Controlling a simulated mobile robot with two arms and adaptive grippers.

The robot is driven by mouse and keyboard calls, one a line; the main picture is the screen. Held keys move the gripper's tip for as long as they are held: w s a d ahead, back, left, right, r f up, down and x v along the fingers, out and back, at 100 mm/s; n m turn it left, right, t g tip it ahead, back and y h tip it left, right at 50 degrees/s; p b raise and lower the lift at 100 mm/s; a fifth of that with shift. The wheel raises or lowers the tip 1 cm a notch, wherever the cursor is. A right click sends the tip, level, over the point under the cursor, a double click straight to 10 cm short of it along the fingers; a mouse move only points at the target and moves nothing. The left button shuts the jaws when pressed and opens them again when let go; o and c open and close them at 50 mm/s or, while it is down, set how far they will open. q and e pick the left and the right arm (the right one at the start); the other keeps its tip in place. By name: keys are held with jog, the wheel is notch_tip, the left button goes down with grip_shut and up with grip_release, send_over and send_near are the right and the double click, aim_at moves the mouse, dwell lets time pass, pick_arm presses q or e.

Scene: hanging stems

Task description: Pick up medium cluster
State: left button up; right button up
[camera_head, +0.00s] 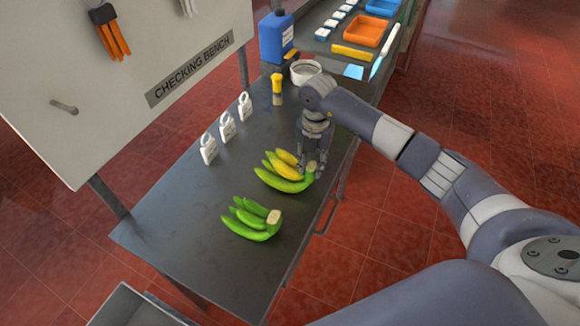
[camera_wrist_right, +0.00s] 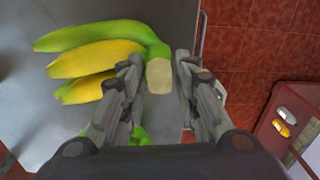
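A green-and-yellow banana cluster (camera_head: 283,171) lies on the checking bench, its fruit pointing left and its cut stem at the right. It also shows in the right wrist view (camera_wrist_right: 98,56). An all-green cluster (camera_head: 250,220) lies nearer on the bench. The frames do not make clear which one counts as medium. My right gripper (camera_head: 312,168) is down at the stem end of the green-and-yellow cluster. In the wrist view its fingers (camera_wrist_right: 159,82) are apart, one on each side of the pale stem end, and do not look closed on it. My left gripper is out of view.
The dark metal bench (camera_head: 190,215) has several white tags (camera_head: 228,126) along its far left side. A yellow-capped bottle (camera_head: 277,88), a white bowl (camera_head: 305,70) and a blue jug (camera_head: 276,38) stand beyond. The bench's right edge is close to my right gripper.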

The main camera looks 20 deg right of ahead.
jog(key=shift+f, duration=0.2)
grip_shut()
jog(key=shift+w+r, duration=0.15)
